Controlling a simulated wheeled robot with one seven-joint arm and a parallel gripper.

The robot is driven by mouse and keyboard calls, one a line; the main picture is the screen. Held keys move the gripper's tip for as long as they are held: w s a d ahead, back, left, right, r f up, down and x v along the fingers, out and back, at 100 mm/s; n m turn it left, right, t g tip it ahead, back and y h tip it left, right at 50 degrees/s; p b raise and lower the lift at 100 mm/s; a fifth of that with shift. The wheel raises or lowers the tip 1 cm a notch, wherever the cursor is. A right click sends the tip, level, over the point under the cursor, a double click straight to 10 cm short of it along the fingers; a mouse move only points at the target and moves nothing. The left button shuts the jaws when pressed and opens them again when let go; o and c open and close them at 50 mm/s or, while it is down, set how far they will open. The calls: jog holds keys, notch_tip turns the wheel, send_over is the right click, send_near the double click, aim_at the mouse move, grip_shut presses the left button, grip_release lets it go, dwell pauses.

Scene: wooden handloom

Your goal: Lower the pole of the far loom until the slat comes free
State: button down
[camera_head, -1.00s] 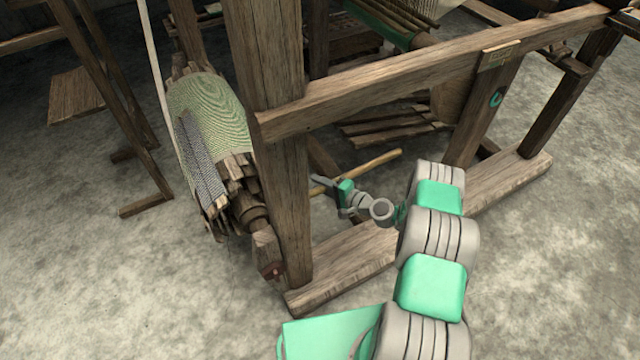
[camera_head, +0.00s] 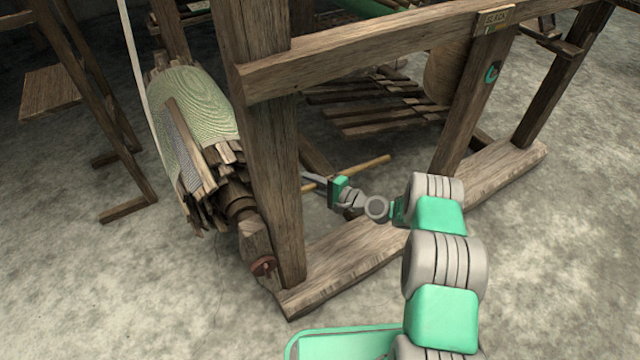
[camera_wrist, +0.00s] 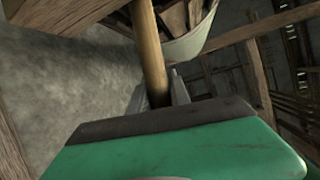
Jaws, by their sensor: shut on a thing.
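The loom is a heavy wooden frame with a thick upright post (camera_head: 272,170). A pale round wooden pole (camera_head: 366,168) runs low behind the post, slanting up to the right. My gripper (camera_head: 312,181) is shut on the pole, partly hidden by the post. In the wrist view the pole (camera_wrist: 149,50) comes straight down between my fingers (camera_wrist: 163,95). The cloth roll (camera_head: 197,105) on the left beam is wrapped in green and grey cloth with many wooden slats. One slat (camera_head: 190,140) lies slanted across the cloth, its upper end standing out.
The loom's foot beam (camera_head: 350,262) lies on the floor under my arm. A long side rail (camera_head: 380,45) crosses above. Treadle slats (camera_head: 385,118) lie behind. Another wooden frame (camera_head: 95,110) stands at the left. The concrete floor in front is clear.

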jog(key=c, duration=1.2)
grip_release()
jog(key=shift+r, duration=0.1)
jog(key=p+v, duration=0.2)
jog(key=v, duration=0.5)
jog(key=shift+s+d, duration=0.25)
jog(key=shift+d, duration=0.05)
